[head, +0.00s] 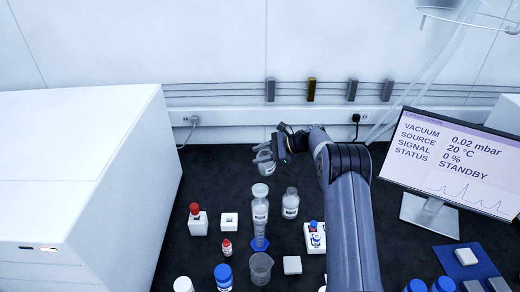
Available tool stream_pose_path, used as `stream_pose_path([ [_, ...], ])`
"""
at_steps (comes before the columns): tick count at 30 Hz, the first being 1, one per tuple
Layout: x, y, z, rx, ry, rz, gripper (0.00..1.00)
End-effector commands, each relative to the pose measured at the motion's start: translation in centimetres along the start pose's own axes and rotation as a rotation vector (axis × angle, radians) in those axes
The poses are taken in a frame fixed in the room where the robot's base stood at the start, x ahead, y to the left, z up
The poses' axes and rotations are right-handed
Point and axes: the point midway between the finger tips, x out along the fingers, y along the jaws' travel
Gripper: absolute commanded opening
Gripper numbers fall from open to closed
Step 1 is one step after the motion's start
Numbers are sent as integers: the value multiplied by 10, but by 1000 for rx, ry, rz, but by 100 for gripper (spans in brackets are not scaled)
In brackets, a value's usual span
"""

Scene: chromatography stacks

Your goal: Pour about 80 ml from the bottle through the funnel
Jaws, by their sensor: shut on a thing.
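My gripper (283,146) is shut on a clear bottle (264,160) with a pale label. The bottle is tilted, its lower end toward the funnel. The pale round funnel (260,190) sits on top of a tall clear graduated cylinder (260,228) with a blue base. The bottle is above and apart from the funnel in the picture. Any stream between them is too small to tell. The liquid level in the cylinder cannot be read.
Another labelled clear bottle (290,204) stands close right of the cylinder, and a beaker (261,269) stands in front. A red-capped vial in a white block (198,222) is at left. A monitor (440,160) stands at right. Dark bench is clear behind the red-capped vial.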

Motion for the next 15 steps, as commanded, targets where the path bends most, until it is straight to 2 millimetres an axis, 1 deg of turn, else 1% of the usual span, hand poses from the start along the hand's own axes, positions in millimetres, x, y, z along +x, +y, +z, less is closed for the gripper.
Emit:
stream_pose_path([
  [1,-4,-5,6,28,-9,13,0],
  [6,-6,-12,7,131,-39,54,0],
  [8,-6,-13,4,161,-49,66,0],
  [15,-10,-21,8,270,-80,110,0],
])
